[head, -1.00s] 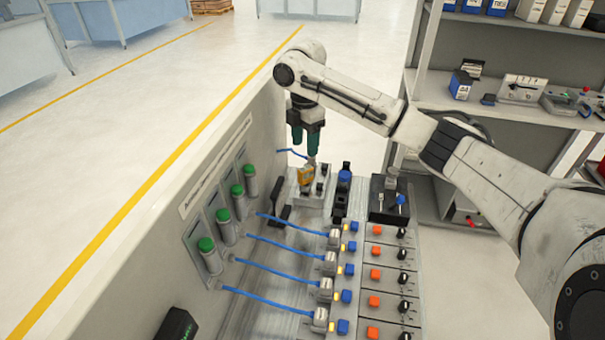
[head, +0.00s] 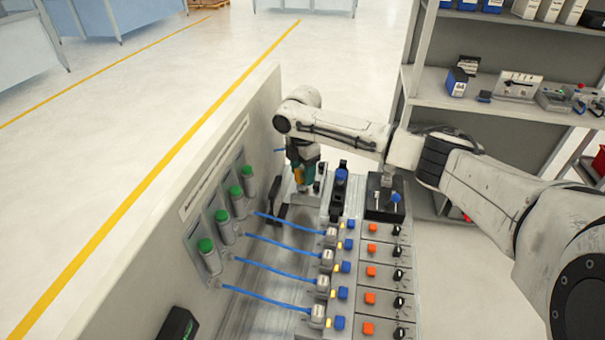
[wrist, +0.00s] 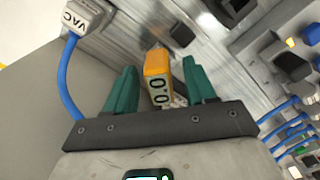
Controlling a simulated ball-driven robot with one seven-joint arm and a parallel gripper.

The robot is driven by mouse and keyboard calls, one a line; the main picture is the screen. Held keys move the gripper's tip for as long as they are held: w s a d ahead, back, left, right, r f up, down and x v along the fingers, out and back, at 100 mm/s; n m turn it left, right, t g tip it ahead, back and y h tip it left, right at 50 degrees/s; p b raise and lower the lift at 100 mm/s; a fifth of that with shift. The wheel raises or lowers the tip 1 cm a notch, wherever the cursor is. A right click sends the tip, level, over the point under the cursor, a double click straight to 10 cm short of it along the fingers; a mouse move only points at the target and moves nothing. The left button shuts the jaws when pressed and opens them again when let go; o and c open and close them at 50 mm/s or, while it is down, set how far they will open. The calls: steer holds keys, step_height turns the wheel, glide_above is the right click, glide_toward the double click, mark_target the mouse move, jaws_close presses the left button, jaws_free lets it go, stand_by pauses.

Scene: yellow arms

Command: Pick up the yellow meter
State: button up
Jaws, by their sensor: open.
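The yellow meter (wrist: 157,77) shows in the wrist view, with a "0.0" display facing the camera. It stands between the two green fingers of my gripper (wrist: 161,88), with a visible gap on each side. My gripper is open. In the head view the meter (head: 298,174) is a small yellow patch at the far end of the bench, partly hidden by my gripper (head: 304,172), which points down around it.
A blue cable with a "VAC" plug (wrist: 82,17) runs close to the left finger. Several green-capped cylinders (head: 235,191) line the panel at left. A black box with levers (head: 385,198) stands to the right. Several blue cables cross the bench nearer the camera.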

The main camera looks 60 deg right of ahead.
jaws_close()
stand_by(0.4)
steer(key=shift+r, duration=0.1)
steer(key=shift+r+b, duration=0.35)
steer(key=shift+r, duration=0.15)
steer(key=s+a+r+b, duration=0.2)
steer(key=s+a+r, duration=0.1)
steer(key=s+r, duration=0.9)
steer(key=shift+s+a, duration=0.35)
steer(key=shift+s, duration=0.45)
